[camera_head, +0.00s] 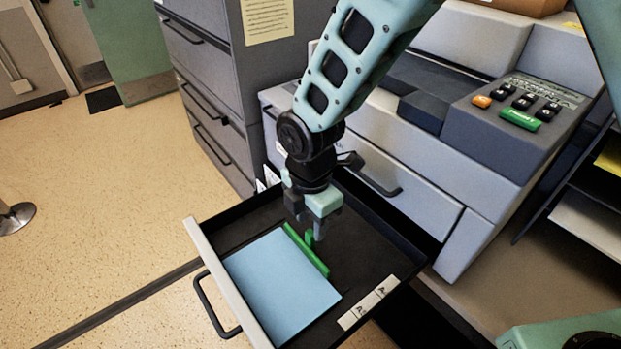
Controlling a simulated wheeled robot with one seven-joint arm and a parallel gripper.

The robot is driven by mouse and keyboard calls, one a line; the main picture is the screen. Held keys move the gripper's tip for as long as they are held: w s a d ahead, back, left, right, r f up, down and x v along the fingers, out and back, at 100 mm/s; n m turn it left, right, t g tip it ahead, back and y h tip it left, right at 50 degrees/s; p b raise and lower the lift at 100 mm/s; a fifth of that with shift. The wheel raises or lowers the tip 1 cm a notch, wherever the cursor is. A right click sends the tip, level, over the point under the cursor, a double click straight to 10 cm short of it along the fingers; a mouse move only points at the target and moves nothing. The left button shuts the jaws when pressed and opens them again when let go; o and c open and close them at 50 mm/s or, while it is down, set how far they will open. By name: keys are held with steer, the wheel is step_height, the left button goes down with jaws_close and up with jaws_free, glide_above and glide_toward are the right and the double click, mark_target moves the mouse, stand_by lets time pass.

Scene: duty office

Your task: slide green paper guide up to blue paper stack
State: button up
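The blue paper stack (280,285) lies flat in the front part of an open black drawer tray (365,262). The green paper guide (313,257) is a thin upright bar with a short tab. It runs along the stack's far right edge, very close to it; I cannot tell whether they touch. My gripper (311,228) points down directly over the guide, with its fingertips at the tab. The fingers partly hide the tab, and I cannot tell whether they are closed on it.
The drawer has a pale front (230,285) with a black handle (213,305). White labels (368,302) lie on its right rim. The grey copier (430,160) stands behind, with a control panel (520,105). A grey filing cabinet (225,75) is at left. Open floor lies left.

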mark_target(311, 232)
step_height(311, 232, up, 13)
steer(key=shift+r, duration=0.15)
stand_by(0.5)
steer(key=s+d+m, duration=0.5)
steer(key=s+m, duration=0.3)
steer(key=s+d+r+m, duration=0.1)
steer(key=s+d+m, duration=0.5)
steer(key=s+m, duration=0.2)
steer(key=shift+s+d+r+m+y+p, duration=0.15)
steer(key=shift+s+d+m+y+p, duration=0.2)
steer(key=shift+m, duration=0.25)
steer(key=shift+a, duration=0.1)
